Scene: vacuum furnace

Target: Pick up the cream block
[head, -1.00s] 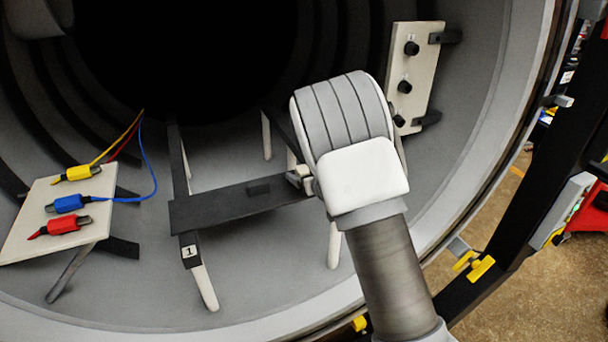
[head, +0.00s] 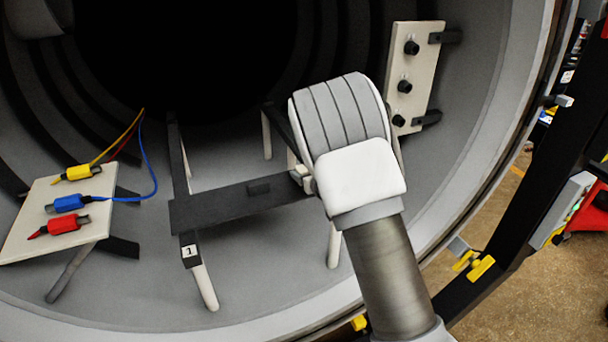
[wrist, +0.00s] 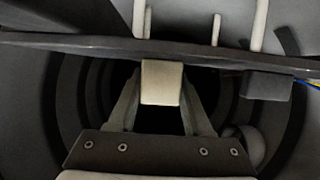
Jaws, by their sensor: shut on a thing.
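The cream block (wrist: 161,82) shows at the centre of the wrist view, held between the two fingers of my gripper (wrist: 161,92). In the head view the cream block (head: 301,171) is a small pale shape at the right end of the dark shelf (head: 225,205), by my gripper. My wrist hides most of the gripper there. The gripper is shut on the block. Whether the block still touches the shelf cannot be told.
A dark block (head: 259,187) sits on the shelf to the left. A tilted board (head: 25,225) with yellow, red and blue clips stands at left. A panel with black knobs (head: 416,70) stands behind my wrist at right. The curved chamber wall (head: 470,130) lies to the right.

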